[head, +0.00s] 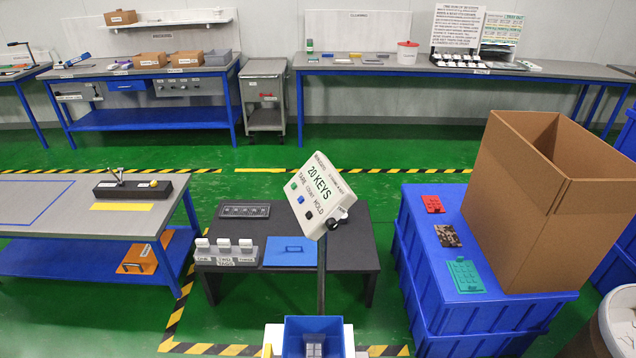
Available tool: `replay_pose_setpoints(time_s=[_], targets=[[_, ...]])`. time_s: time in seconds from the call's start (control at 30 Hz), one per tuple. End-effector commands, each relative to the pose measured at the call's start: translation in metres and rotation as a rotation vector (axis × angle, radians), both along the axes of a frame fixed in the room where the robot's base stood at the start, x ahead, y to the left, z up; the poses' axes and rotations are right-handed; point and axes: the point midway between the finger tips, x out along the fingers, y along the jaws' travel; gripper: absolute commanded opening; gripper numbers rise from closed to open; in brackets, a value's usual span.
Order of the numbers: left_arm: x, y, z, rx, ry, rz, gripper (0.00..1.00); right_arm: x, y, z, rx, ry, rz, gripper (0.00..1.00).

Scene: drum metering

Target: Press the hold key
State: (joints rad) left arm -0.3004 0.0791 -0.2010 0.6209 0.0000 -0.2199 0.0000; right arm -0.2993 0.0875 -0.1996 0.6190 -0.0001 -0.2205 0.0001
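A white tilted indicator panel (330,189) stands on a dark post (321,275) in the middle of the head view. Its face reads "20 KEYS" in green. Below the reading are a green key (293,185) marked TARE, a blue key (301,199) marked COUNT and a dark hold key (309,214) marked HOLD. A small black and white part shows at the panel's lower right edge; I cannot tell what it is. Nothing covers the hold key. Neither of my grippers is in view.
Below the post is a blue bin (295,338) with small grey pieces inside. Behind the post, a dark low table (350,262) holds a blue folder-like plate (290,258). Blue crates (420,290) with a cardboard box (500,200) stand right; a grey workbench (80,248) stands left.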

Motion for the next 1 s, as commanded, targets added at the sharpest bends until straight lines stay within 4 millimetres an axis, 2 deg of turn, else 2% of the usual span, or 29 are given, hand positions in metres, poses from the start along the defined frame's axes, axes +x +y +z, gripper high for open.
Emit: replay_pose_setpoints(time_s=[0.03,0.27,0.63,1.0], targets=[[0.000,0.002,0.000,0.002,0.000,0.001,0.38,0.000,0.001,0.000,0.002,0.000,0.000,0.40],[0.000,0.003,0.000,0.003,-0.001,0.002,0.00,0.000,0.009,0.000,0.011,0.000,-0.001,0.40],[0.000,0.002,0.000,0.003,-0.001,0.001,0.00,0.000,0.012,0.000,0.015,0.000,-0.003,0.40],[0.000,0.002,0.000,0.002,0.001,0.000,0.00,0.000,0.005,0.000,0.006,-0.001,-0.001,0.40]])
